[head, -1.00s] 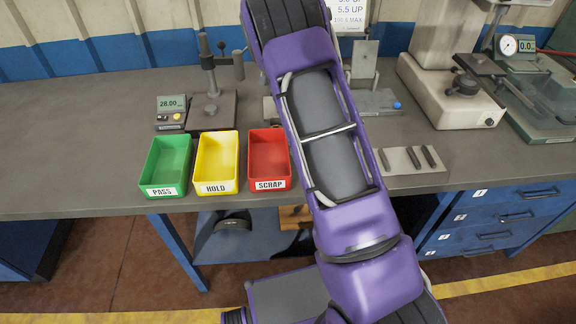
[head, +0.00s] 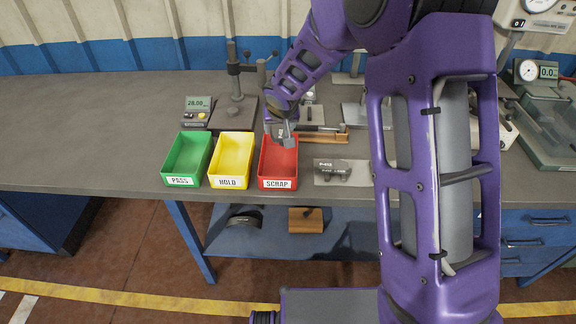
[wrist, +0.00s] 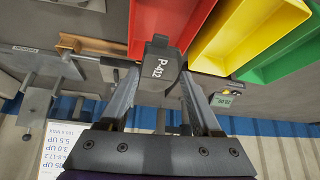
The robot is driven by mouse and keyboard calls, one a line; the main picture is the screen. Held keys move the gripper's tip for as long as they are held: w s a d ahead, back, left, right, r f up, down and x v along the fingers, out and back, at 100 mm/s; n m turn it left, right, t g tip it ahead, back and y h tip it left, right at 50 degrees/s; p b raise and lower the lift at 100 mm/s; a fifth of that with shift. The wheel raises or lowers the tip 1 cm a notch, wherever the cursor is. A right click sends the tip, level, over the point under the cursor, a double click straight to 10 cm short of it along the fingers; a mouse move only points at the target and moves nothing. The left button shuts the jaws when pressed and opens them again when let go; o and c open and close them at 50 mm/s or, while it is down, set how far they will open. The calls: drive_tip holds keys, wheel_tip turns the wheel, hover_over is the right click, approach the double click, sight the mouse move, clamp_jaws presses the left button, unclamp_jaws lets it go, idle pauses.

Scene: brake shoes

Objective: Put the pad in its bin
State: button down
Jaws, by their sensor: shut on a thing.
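My gripper (head: 283,130) is at the back edge of the red SCRAP bin (head: 277,164) in the head view, seemingly above its rim. In the wrist view my gripper (wrist: 158,88) is shut on a dark grey pad (wrist: 160,62) marked P-412, held between the two fingers. The red bin (wrist: 172,18) lies just beyond the pad there. The yellow HOLD bin (head: 231,160) and green PASS bin (head: 187,160) stand in a row left of the red one; all three look empty where visible. The pad's far side is hidden.
A gauge stand (head: 234,95) and a small digital readout (head: 197,110) stand behind the bins. A wooden block with a tool (head: 325,135) and a grey plate (head: 340,172) with dark parts lie to the right. My arm hides much of the bench's right side.

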wheel_tip(320, 180, down, 10)
drive_tip(key=b, duration=0.3)
drive_tip(key=shift+a, duration=0.1)
drive_tip(key=shift+r, duration=0.1)
drive_tip(key=shift+f+b, duration=0.4)
drive_tip(key=shift+b, duration=0.25)
drive_tip(key=shift+f+b, duration=0.2)
drive_tip(key=shift+b, duration=0.1)
drive_tip(key=shift+c, duration=1.8)
unclamp_jaws()
drive_tip(key=shift+r+p, duration=0.8)
drive_tip(key=shift+p, duration=0.2)
drive_tip(key=p+v, duration=0.1)
drive_tip(key=v, duration=1)
drive_tip(key=shift+s+r+p, duration=0.25)
drive_tip(key=shift+s+p, duration=0.05)
drive_tip(key=shift+p, duration=0.1)
